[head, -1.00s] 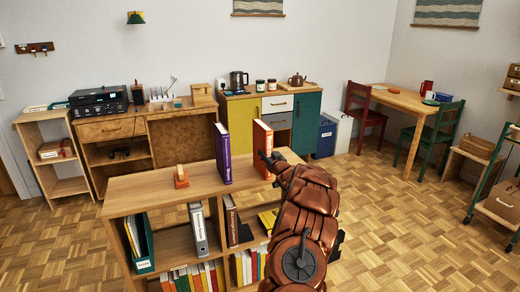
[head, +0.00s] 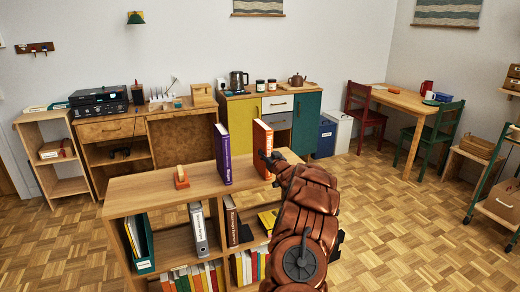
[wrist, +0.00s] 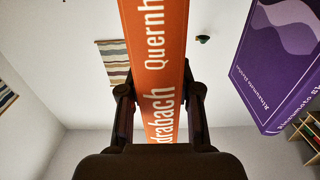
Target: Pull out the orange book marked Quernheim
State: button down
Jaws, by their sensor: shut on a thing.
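The orange book (head: 262,146) stands upright near the right end of the wooden bookcase top in the head view. In the head view my gripper (head: 270,160) is at the book's right edge, partly hidden by my arm. A purple book (head: 222,154) stands upright to the left, apart from the orange one. It also shows at the right of the wrist view (wrist: 275,65).
The bookcase top (head: 145,187) holds a small orange-and-wood object (head: 181,178) at left. Shelves below hold a grey binder (head: 198,230), a teal binder (head: 142,245) and several books. Open parquet floor lies to the right. A table (head: 405,100) with chairs stands far right.

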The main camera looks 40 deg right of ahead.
jog(key=shift+s+a+r+b, duration=0.1)
jog(key=shift+s+b, duration=0.1)
jog(key=shift+s, duration=0.2)
jog(key=shift+s+a+r+b, duration=0.1)
jog(key=shift+s+b, duration=0.1)
jog(key=shift+s, duration=0.15)
jog(key=b+v, duration=0.6)
jog(key=v, duration=1.1)
jog(key=shift+b, duration=0.4)
jog(key=shift+w+f, duration=0.1)
